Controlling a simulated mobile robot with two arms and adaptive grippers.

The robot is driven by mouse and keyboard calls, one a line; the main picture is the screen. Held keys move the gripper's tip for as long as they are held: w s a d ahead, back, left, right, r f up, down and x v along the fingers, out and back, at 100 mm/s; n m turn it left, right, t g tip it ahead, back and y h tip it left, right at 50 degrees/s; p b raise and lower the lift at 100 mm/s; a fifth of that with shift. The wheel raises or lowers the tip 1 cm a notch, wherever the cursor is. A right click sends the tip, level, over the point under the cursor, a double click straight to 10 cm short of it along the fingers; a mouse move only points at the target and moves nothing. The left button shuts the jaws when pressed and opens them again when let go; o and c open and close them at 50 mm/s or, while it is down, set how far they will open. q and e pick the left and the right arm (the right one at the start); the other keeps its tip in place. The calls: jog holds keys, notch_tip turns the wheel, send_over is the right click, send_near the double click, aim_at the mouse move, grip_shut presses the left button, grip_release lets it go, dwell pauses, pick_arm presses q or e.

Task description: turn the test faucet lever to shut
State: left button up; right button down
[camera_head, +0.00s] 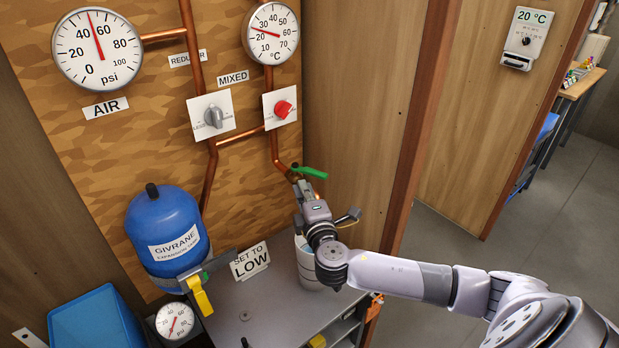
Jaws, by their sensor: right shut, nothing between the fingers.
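The test faucet is a small brass tap at the lower end of the right copper pipe, with a green lever (312,172) that points to the right and slightly down. My right gripper (302,188) is just below the lever and the brass body, with its fingers shut and empty. It looks close to the faucet, but I cannot tell whether it touches the lever. My right arm comes in from the lower right. The gripper hides part of the faucet's lower side. My left gripper is not in view.
A pale bucket (305,270) stands on the grey cabinet (265,310) below the faucet. A red knob (283,109) and a grey knob (214,117) sit above it. A blue tank (165,228) and a yellow-handled valve (201,297) are at left. A wooden wall stands close on the right.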

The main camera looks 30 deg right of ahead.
aim_at(306, 172)
jog(key=shift+w+d+p, duration=0.2)
jog(key=shift+w+d, duration=0.05)
jog(key=shift+d, duration=0.4)
jog(key=shift+w+d+p, duration=0.15)
jog(key=shift+w+d, duration=0.05)
jog(key=shift+d, duration=0.4)
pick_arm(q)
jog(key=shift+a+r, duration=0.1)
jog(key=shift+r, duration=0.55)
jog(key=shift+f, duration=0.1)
pick_arm(e)
jog(key=shift+d+f+y+b, duration=0.1)
jog(key=shift+d+y+b, duration=0.05)
jog(key=shift+y+b, duration=0.2)
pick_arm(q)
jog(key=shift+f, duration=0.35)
pick_arm(e)
jog(key=shift+d+n, duration=0.1)
jog(key=shift+n, duration=0.2)
